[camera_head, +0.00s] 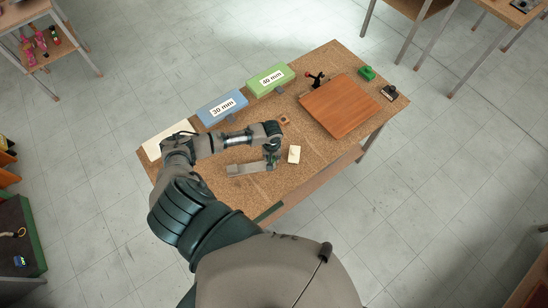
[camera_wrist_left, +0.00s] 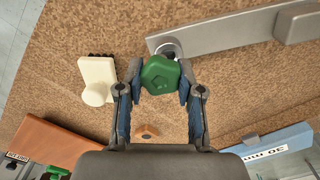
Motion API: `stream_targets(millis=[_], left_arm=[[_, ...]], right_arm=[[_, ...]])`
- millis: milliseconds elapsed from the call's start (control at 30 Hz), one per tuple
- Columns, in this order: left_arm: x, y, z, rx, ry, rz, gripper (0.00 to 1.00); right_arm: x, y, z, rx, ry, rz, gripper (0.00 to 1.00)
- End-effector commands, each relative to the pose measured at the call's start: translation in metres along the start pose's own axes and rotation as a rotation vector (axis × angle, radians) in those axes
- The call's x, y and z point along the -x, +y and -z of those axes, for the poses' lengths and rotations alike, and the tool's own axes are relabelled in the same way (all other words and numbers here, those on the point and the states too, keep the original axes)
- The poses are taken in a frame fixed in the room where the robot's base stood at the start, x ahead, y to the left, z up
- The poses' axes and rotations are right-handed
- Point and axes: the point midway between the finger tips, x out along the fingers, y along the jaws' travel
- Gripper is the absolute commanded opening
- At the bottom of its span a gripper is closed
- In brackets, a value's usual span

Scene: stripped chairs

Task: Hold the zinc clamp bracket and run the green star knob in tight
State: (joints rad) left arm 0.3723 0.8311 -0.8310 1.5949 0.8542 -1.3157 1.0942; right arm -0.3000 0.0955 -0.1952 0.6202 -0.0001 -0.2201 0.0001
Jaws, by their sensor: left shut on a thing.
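The zinc clamp bracket (camera_head: 245,170) is a grey metal bar lying on the cork-brown bench top, with a raised block at one end. It also shows in the left wrist view (camera_wrist_left: 235,35). The green star knob (camera_wrist_left: 159,75) is at the bracket's other end, just in front of a round metal part there. How far it is threaded in cannot be seen. My left gripper (camera_wrist_left: 160,82) is shut on the knob, with a finger on either side. In the head view the left gripper (camera_head: 271,156) points down at the knob end. My right gripper is not in view.
A cream block with a round knob (camera_head: 294,154) lies close right of the left gripper. A blue 30 mm box (camera_head: 222,107), a green 40 mm box (camera_head: 269,79) and a brown board (camera_head: 340,105) stand farther back. The bench's front right is clear.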

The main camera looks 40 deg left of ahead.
Motion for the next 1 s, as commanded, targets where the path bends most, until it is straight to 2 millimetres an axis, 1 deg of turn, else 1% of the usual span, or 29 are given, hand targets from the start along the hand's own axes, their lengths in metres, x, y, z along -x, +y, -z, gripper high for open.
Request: stream_targets(millis=[133, 300, 400, 567, 833, 1000], left_arm=[[-0.001, -0.001, 0.000, 0.001, 0.000, 0.000, 0.00], [-0.002, 0.001, -0.001, 0.001, 0.001, 0.002, 0.00], [-0.003, 0.003, -0.002, 0.002, 0.002, 0.004, 0.00], [-0.008, 0.005, -0.003, 0.002, 0.003, 0.005, 0.00], [-0.017, 0.001, -0.001, 0.002, 0.001, 0.001, 0.00], [-0.016, 0.000, 0.000, 0.002, 0.001, 0.001, 0.00]], right_arm=[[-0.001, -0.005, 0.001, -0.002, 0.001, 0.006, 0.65], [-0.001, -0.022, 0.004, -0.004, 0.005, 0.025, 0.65], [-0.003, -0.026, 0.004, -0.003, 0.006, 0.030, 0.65], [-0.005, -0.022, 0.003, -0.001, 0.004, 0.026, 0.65], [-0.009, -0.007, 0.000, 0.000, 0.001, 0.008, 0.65], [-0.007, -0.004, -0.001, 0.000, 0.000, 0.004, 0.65]])
